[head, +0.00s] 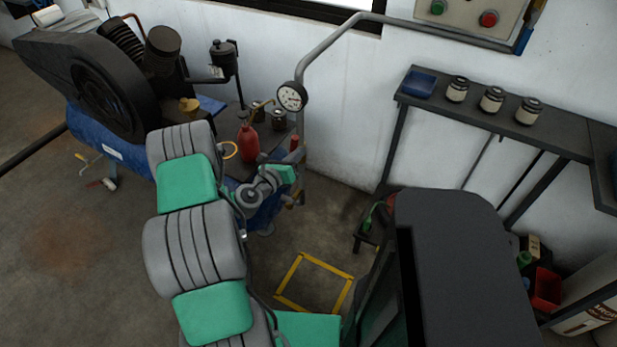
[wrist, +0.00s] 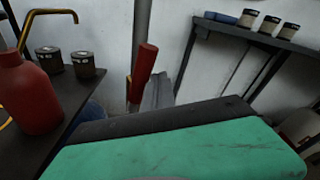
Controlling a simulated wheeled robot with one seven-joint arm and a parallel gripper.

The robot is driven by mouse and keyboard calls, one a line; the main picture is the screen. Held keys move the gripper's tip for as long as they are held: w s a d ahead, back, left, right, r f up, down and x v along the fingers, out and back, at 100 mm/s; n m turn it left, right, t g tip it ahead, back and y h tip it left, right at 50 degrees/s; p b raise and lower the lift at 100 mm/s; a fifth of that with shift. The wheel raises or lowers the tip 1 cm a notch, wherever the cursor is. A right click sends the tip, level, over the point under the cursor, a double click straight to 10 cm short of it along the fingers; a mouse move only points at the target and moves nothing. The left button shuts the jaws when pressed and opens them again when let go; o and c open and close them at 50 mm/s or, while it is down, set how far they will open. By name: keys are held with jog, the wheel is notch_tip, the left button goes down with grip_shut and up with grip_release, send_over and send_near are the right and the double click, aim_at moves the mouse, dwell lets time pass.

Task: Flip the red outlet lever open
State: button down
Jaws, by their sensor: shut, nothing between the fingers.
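The red outlet lever (head: 294,143) stands roughly upright beside the vertical pipe, at the right end of the blue compressor tank. In the wrist view its red handle (wrist: 143,72) rises just left of my grey fingertips. My gripper (head: 297,158) is shut and empty, close beside the lever's lower part. It also shows in the wrist view (wrist: 159,92), partly hidden by my green and black wrist housing. I cannot tell whether the fingers touch the lever. The valve body below the handle is mostly hidden behind my gripper.
A red bottle (head: 249,144) and dark jars (head: 278,119) stand on the tank's platform left of my gripper. A pressure gauge (head: 292,96) is above. A wall shelf (head: 480,118) with jars is at right. Yellow-marked floor (head: 315,283) is clear.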

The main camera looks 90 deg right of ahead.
jog(key=shift+w+d+r+p, duration=0.15)
jog(key=shift+w+d+r, duration=0.05)
jog(key=shift+w, duration=0.2)
jog(key=shift+w+d+r+p, duration=0.15)
jog(key=shift+w, duration=0.25)
jog(key=shift+w+d+r, duration=0.1)
jog(key=shift+w, duration=0.1)
jog(key=shift+s+r, duration=0.1)
jog(key=shift+s, duration=0.15)
jog(key=s+a+p, duration=0.1)
jog(key=s+a, duration=0.1)
jog(key=s, duration=0.2)
jog(key=w+f+v, duration=0.1)
jog(key=v, duration=0.8)
jog(key=shift+f+b, duration=0.35)
jog(key=shift+b, duration=0.1)
jog(key=shift+d, duration=0.1)
